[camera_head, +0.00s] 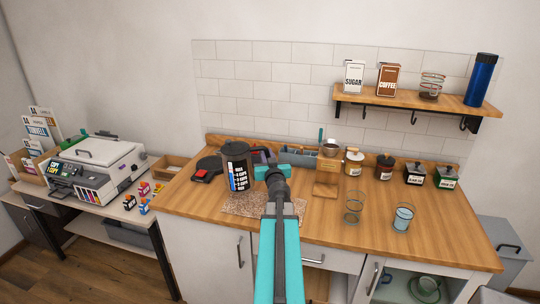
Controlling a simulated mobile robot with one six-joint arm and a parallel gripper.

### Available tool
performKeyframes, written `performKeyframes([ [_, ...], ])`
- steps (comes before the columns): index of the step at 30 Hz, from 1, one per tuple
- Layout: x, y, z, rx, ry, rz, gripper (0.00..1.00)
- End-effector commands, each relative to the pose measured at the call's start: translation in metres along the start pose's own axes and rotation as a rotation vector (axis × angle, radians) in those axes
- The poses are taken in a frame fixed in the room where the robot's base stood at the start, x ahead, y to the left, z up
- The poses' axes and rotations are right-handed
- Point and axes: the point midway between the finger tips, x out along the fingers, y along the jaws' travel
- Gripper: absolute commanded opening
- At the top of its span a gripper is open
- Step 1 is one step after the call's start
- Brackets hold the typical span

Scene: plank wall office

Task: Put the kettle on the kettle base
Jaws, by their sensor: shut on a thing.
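The kettle (238,165) is a dark, upright cylinder with a scale strip and white lettering on its side. It stands or hangs over the left part of the counter; I cannot tell if its bottom touches anything. The kettle base (203,172) is a flat black piece with a red switch, just left of the kettle and partly hidden by it. My gripper (268,172) is at the kettle's right side, shut on its handle. The handle is mostly hidden by the teal fingers.
A speckled mat (250,209) lies under and in front of the kettle. A grey-blue holder (309,160), jars (384,167) and two glasses (403,217) stand to the right. A shelf (415,101) hangs above. A printer (90,168) stands on the left desk.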

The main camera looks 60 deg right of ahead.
Motion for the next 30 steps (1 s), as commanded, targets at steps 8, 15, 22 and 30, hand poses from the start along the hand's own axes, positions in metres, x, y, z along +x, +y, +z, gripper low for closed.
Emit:
performKeyframes([
  [8, -0.001, -0.063, 0.005, 0.011, 0.004, -0.136, 0.00],
  [15, -0.008, -0.129, 0.015, 0.011, 0.003, -0.283, 0.00],
  [22, -0.021, -0.191, 0.024, 0.012, 0.003, -0.425, 0.00],
  [30, -0.045, -0.261, 0.037, 0.013, 0.003, -0.594, 0.00],
])
